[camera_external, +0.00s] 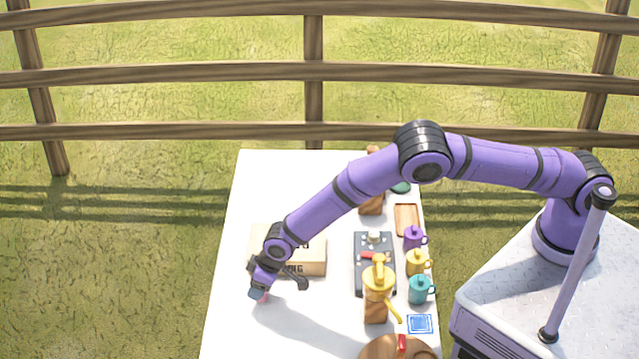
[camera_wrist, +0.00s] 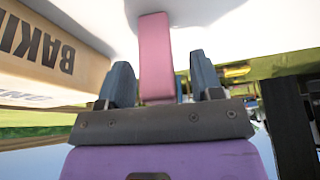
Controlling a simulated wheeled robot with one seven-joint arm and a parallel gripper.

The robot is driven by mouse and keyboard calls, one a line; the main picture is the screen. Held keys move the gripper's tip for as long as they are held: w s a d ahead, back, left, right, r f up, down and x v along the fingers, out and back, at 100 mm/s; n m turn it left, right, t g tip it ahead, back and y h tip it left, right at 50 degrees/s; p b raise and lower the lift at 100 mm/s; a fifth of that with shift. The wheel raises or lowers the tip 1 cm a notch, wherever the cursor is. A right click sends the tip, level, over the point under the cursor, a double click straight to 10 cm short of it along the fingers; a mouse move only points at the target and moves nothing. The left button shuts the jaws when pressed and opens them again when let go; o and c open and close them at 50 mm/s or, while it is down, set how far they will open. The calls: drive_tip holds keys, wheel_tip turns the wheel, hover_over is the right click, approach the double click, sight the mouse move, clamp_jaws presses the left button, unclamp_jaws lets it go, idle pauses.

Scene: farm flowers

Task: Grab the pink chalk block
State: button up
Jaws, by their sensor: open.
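The pink chalk block (camera_wrist: 155,52) is a long pink bar in the wrist view, standing out from the white table top. Its near end lies between the two blue-grey fingers of my gripper (camera_wrist: 160,72). The fingers are apart, with a gap visible on each side of the block. In the external view my gripper (camera_external: 259,290) is low over the white table, left of the baking box. Only a small pink bit of the chalk block (camera_external: 265,297) shows there; the rest is hidden behind my gripper.
A cardboard baking box (camera_external: 310,262) lies close beside my gripper; it fills the left of the wrist view (camera_wrist: 45,60). A grinder (camera_external: 377,285), a dark tray (camera_external: 362,245) and coloured mugs (camera_external: 416,262) stand further right. The front left of the table (camera_external: 240,330) is clear.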

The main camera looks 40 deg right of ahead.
drive_tip(key=shift+w+a+f, duration=0.1)
drive_tip(key=shift+w+f, duration=0.05)
drive_tip(key=shift+f, duration=0.2)
drive_tip(key=c, duration=1)
drive_tip(key=shift+r, duration=0.1)
